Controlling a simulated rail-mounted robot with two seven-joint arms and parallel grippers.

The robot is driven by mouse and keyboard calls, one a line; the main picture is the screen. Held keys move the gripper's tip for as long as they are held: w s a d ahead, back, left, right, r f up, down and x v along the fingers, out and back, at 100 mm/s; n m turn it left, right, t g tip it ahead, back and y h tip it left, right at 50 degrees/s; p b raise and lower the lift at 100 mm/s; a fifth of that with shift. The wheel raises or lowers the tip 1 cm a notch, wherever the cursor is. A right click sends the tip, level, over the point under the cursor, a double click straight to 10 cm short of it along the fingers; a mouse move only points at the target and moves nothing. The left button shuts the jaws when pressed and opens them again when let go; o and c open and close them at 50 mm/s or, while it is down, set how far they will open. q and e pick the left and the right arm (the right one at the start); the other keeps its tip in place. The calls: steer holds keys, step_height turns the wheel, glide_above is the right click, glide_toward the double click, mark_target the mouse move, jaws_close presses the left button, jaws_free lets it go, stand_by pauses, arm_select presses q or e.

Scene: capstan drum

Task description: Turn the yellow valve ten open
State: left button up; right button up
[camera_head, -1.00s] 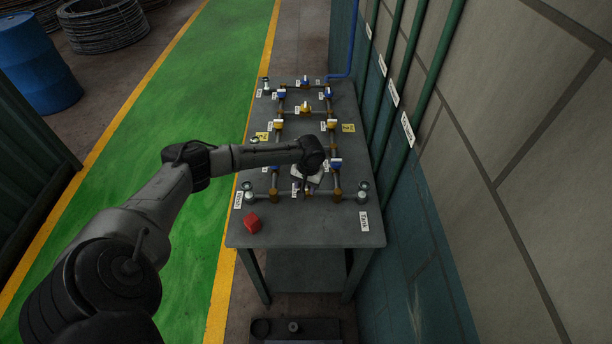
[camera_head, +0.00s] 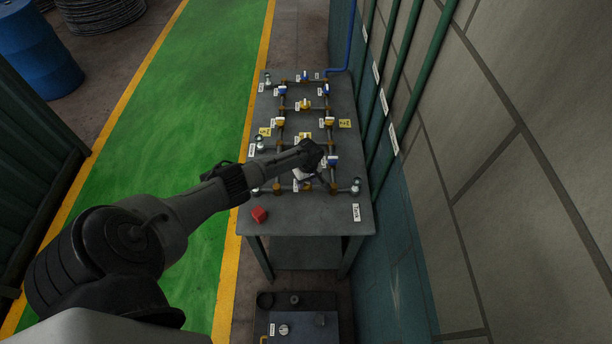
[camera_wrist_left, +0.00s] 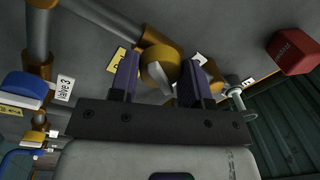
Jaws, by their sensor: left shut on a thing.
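In the left wrist view my left gripper's two fingers (camera_wrist_left: 158,82) stand either side of a round yellow valve part (camera_wrist_left: 160,66) with a pale handle. The gripper is shut on this yellow valve, which is still joined to the brown pipe fitting. No number on it can be read, so I cannot tell whether it is valve ten. In the head view my left gripper (camera_head: 308,176) is low over the near half of the pipe rig, and the wrist hides the gripped valve. My right gripper is not in view.
The grey table (camera_head: 300,226) carries the pipes with several blue and yellow valves. A red block (camera_head: 259,214) lies at its near left. A blue-handled valve (camera_wrist_left: 27,86) is beside the "Valve 3" label (camera_wrist_left: 65,88). The wall (camera_head: 490,180) borders the right; green floor (camera_head: 190,110) is clear.

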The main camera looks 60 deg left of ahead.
arm_select(q)
steer(key=n+p, duration=0.2)
steer(key=n, duration=0.1)
steer(key=shift+r, duration=0.15)
steer(key=shift+n+p, duration=0.35)
steer(key=shift+n, duration=0.75)
steer(key=shift+a+n, duration=0.1)
steer(key=shift+n, duration=0.3)
steer(key=o, duration=0.9)
